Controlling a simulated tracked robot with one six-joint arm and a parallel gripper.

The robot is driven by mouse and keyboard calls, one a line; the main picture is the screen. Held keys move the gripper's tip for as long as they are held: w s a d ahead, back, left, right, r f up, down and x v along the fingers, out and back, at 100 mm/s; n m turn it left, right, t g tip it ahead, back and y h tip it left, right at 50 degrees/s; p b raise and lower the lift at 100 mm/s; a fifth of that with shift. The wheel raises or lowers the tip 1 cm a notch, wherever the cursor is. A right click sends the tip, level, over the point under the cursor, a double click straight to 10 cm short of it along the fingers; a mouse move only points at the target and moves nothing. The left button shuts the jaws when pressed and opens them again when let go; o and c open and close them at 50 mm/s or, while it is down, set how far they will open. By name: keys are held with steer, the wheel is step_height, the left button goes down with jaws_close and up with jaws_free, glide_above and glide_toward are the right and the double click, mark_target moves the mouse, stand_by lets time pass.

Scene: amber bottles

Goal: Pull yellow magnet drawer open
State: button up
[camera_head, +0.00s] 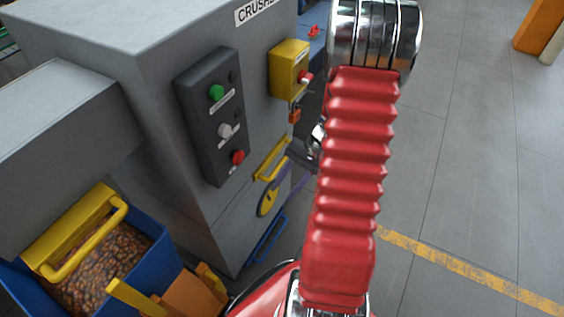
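A yellow handle (272,158) sits low on the right side of the grey crusher (190,90). A round yellow disc (268,201) is just below it. I cannot tell from this view how far any drawer there is pulled out. My gripper (290,157) is a dark grey shape right beside the yellow handle, partly hidden behind my red arm. Its fingers are too small and covered to show whether they are open, or whether they touch the handle.
A dark panel (212,117) with green, white and red buttons and a yellow switch box (289,70) are on the crusher. A blue bin (165,250) of brown pieces with a yellow-handled top (80,235) stands lower left. Grey floor (470,170) is clear at right.

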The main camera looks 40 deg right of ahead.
steer(key=w+d+f+m+t+y, duration=0.1)
steer(key=d+f+m+t+y, duration=0.2)
steer(key=d+f, duration=0.5)
steer(key=t+h, duration=0.5)
steer(key=t, duration=0.5)
glide_toward(282, 163)
steer(key=s+d, duration=0.2)
steer(key=s, duration=0.1)
steer(key=shift+w+a+f+n, duration=0.1)
steer(key=shift+f+n, duration=0.1)
steer(key=shift+n, duration=0.1)
steer(key=shift+w, duration=0.15)
steer(key=x, duration=1.3)
steer(key=shift+w+a+r, duration=0.1)
steer(key=shift+w+a, duration=0.05)
steer(key=shift+w, duration=0.2)
steer(key=shift+c, duration=0.3)
jaws_close()
